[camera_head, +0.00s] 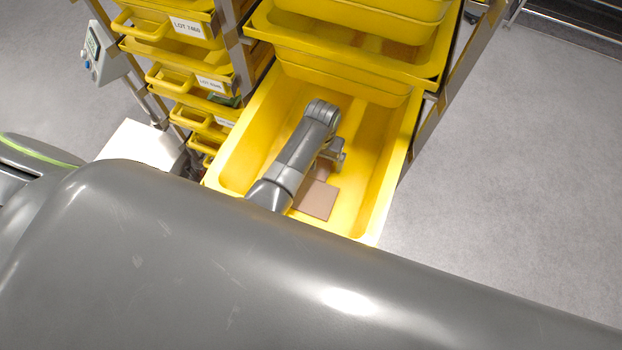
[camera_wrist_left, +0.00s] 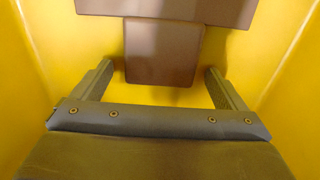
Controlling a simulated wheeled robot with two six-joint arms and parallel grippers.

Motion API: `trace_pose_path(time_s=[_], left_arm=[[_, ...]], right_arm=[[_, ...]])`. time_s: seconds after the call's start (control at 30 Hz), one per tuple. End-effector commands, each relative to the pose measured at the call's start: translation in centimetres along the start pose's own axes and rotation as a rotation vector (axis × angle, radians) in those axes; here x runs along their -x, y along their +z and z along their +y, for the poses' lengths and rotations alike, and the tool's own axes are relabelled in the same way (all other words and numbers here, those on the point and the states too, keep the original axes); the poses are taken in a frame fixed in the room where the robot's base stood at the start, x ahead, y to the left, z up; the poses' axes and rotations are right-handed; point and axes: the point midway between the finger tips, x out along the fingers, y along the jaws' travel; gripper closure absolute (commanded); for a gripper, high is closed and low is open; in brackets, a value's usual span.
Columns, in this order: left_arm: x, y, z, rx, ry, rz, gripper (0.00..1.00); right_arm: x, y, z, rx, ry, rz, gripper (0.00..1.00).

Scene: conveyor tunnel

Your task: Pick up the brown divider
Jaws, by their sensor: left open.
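The brown divider (camera_head: 315,201) lies inside the pulled-out yellow bin (camera_head: 247,140), partly hidden behind my left arm in the head view. In the left wrist view it shows as a narrower square part (camera_wrist_left: 162,52) below a wider brown part (camera_wrist_left: 170,9), which is cut off by the top edge. My left gripper (camera_head: 338,157) is inside the bin. In the left wrist view its two fingers (camera_wrist_left: 158,75) are spread wide, one on each side of the narrow part, with yellow gaps between. I cannot tell the height of the fingertips above the divider. My right gripper is not in view.
Yellow bin walls stand close on both sides of my left gripper. Another yellow bin (camera_head: 350,67) overhangs the far end. A rack of labelled yellow bins (camera_head: 160,45) stands at the left. Open grey floor (camera_head: 510,170) lies to the right.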

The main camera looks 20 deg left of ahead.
Motion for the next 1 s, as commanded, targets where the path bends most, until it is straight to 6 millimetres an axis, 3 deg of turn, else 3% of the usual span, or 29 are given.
trace_pose_path(time_s=[0.17, 0.57, 1.0], left_arm=[[-0.01, -0.02, -0.01, 0.0, 0.0, 0.0, 0.06], [0.02, -0.02, 0.0, 0.0, 0.0, 0.0, 0.55], [0.64, -0.1, -0.01, 0.0, 0.0, 0.0, 0.56]], right_arm=[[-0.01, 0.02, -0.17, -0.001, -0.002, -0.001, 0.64], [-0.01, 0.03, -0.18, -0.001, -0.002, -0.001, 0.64], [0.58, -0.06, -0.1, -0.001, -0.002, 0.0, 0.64]])
